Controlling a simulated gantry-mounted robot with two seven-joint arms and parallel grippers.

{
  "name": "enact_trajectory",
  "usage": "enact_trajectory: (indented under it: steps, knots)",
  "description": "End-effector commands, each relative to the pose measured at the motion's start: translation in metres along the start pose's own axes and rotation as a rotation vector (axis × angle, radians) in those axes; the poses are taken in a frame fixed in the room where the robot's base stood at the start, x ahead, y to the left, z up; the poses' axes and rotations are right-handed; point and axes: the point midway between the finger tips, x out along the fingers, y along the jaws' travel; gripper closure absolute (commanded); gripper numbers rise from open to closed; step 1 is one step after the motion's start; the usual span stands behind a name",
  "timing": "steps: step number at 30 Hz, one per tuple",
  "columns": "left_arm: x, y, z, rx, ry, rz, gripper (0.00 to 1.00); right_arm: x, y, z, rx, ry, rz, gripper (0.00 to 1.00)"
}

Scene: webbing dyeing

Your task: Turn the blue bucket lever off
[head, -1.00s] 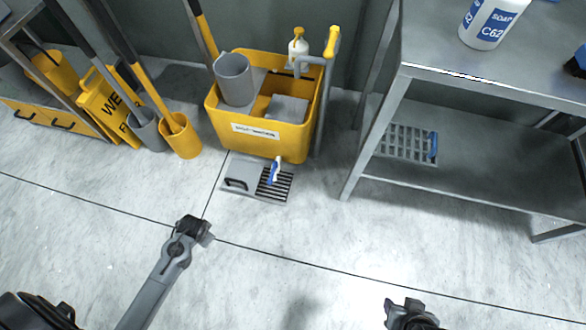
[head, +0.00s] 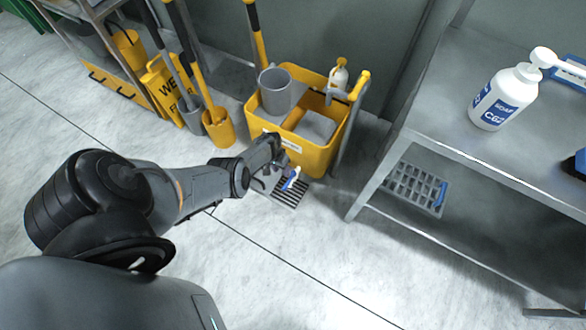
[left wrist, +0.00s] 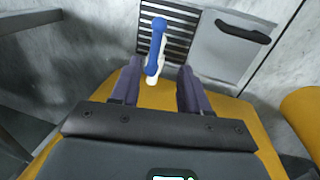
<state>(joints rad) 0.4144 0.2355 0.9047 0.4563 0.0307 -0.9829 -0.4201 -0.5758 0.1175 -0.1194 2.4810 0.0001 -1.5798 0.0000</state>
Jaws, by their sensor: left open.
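The yellow bucket (head: 308,152) stands on the floor by the wall, with a grey cup-shaped holder and a soap bottle at its top. The blue and white lever (head: 291,180) sticks out low at the bucket's front, above a floor grate; it also shows in the left wrist view (left wrist: 156,47). My left gripper (head: 278,180) is open at the bucket's front, close to the lever. In the left wrist view its two fingers (left wrist: 154,82) stand on either side of the lever's white base, apart from it. My right gripper is out of view.
The floor grate (left wrist: 170,38) has a grey plate with a black handle (left wrist: 243,31) beside it. A grey metal table (head: 420,115) stands to the right, with a soap bottle (head: 503,97) on top. Mops and a yellow sign (head: 163,90) stand left of the bucket.

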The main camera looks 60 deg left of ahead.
Motion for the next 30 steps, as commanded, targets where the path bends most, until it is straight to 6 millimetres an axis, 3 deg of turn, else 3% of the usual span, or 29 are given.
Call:
enact_trajectory:
  steps: [8, 30]
  knots:
    - [0.006, 0.008, -0.012, 0.004, 0.015, 0.009, 0.55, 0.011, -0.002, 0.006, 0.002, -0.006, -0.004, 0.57]
    - [0.095, 0.008, -0.014, 0.005, 0.016, 0.007, 0.55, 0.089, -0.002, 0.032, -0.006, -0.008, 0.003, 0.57]
